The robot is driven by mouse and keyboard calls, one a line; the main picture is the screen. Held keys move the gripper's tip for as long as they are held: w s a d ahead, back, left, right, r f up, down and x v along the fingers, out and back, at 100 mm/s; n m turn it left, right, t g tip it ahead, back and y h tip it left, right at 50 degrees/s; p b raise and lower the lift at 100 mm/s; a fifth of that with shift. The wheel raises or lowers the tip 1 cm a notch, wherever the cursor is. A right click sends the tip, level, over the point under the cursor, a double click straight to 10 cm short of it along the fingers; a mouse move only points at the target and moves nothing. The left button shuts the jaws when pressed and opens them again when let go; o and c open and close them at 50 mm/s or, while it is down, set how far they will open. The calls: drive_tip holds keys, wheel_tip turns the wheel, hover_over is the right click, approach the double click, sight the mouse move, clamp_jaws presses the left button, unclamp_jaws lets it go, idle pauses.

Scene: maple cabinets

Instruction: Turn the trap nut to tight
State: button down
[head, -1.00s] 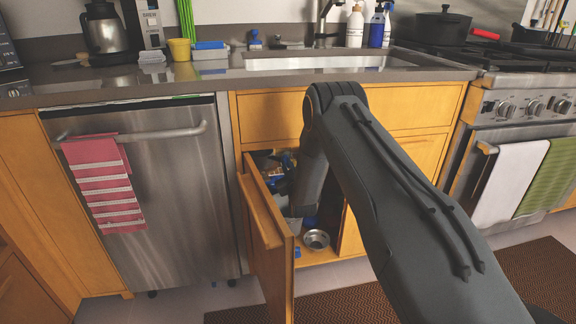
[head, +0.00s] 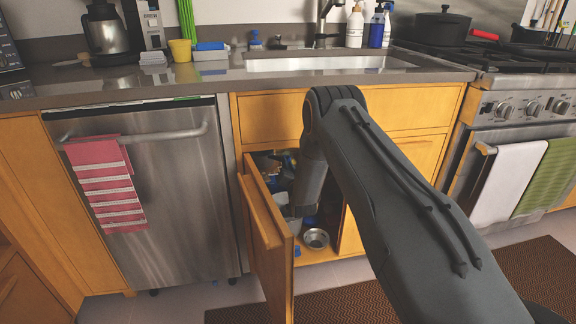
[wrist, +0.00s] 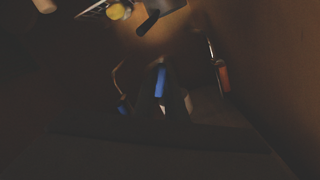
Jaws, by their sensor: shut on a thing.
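My arm reaches down into the open sink cabinet (head: 270,240). In the head view my forearm and the door hide the work area. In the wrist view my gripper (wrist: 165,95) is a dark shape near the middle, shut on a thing. That thing sits where the trap nut would be, but the view is too dark to show the nut's outline or how far it is turned. The drain pipe cannot be made out either.
The cabinet door (head: 265,235) stands open left of my arm. A metal bowl (head: 316,238) lies on the cabinet floor. The wrist view shows a blue object (wrist: 122,107), a red-and-white object (wrist: 223,78) and a yellow round thing (wrist: 118,11). A dishwasher (head: 160,190) stands left.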

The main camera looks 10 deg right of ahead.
drive_tip(key=m, duration=1)
drive_tip(key=shift+w+r+p, duration=0.1)
drive_tip(key=shift+r+p, duration=0.05)
drive_tip(key=shift+p, duration=0.2)
drive_tip(key=shift+m, duration=0.5)
drive_tip(key=c, duration=1.8)
unclamp_jaws()
drive_tip(key=shift+d, duration=0.1)
